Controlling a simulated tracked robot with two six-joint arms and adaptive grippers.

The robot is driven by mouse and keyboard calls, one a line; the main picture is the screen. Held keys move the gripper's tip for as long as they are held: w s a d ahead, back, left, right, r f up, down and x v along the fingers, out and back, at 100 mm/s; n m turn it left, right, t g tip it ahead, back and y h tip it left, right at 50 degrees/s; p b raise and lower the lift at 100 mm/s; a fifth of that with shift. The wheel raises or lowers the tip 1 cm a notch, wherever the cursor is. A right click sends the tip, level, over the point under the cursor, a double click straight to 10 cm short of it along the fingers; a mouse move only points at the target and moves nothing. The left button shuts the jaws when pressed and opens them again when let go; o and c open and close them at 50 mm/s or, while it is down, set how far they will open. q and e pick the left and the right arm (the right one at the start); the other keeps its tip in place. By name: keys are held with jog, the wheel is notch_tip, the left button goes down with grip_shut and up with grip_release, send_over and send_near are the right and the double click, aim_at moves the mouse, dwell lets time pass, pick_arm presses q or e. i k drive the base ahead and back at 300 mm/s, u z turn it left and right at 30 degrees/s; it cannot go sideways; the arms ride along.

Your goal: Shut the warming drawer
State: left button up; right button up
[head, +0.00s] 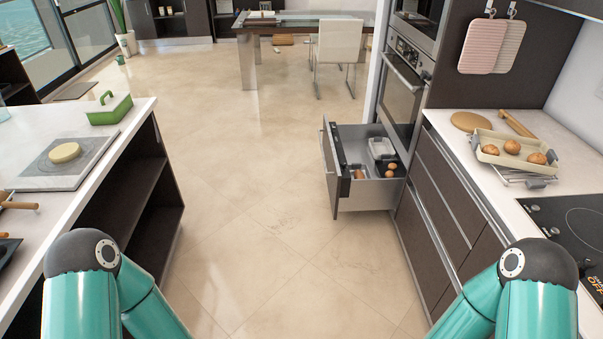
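The warming drawer (330,157) stands pulled open below the stacked ovens. It sticks out to the left into the aisle, its dark front facing left. Inside the grey drawer lie a few brown round items (390,170) and a pale container (381,148). My two teal arms show at the bottom left and bottom right, well short of the drawer. Neither gripper is in view.
An oven (402,88) sits above the drawer. The right counter (560,122) holds a tray of brown rolls (513,147), a rolling pin and a hob (575,220). A white-topped island (75,125) stands at left. The tiled floor (250,200) between is clear.

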aim_at(349, 143)
jog(key=u, duration=0.85)
jog(key=i, duration=1)
jog(key=z, duration=0.8)
jog(key=i, duration=0.5)
jog(key=z, duration=0.3)
jog(key=k, duration=0.9)
jog(key=z, duration=0.15)
jog(key=i, duration=0.9)
jog(key=u, duration=0.05)
